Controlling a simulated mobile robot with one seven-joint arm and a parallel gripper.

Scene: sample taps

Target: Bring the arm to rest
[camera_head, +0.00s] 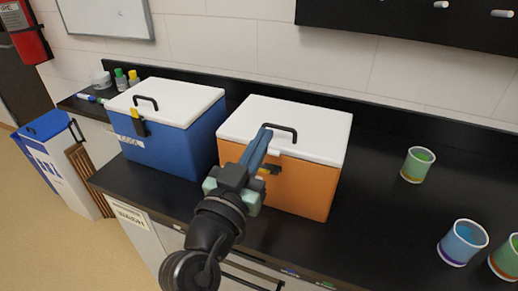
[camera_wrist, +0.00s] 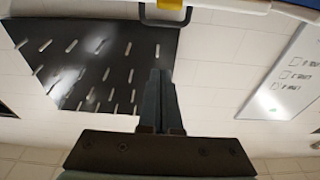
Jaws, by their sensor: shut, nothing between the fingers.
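My gripper (camera_head: 264,139) is shut and empty. In the head view its fingers reach up in front of the orange cooler box (camera_head: 305,188), close to the front edge of its white lid (camera_head: 300,118) and left of the black lid handle (camera_head: 284,129). I cannot tell whether the fingertips touch the box. In the wrist view the two dark fingers (camera_wrist: 160,80) lie side by side, with nothing held between them. My arm comes up from the bottom of the head view and hides part of the orange box's front.
A blue cooler box (camera_head: 185,148) stands left of the orange one on the black counter (camera_head: 375,235). Several cups, among them a green one (camera_head: 417,164) and a blue one (camera_head: 462,243), stand at right. Counter between orange box and cups is clear.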

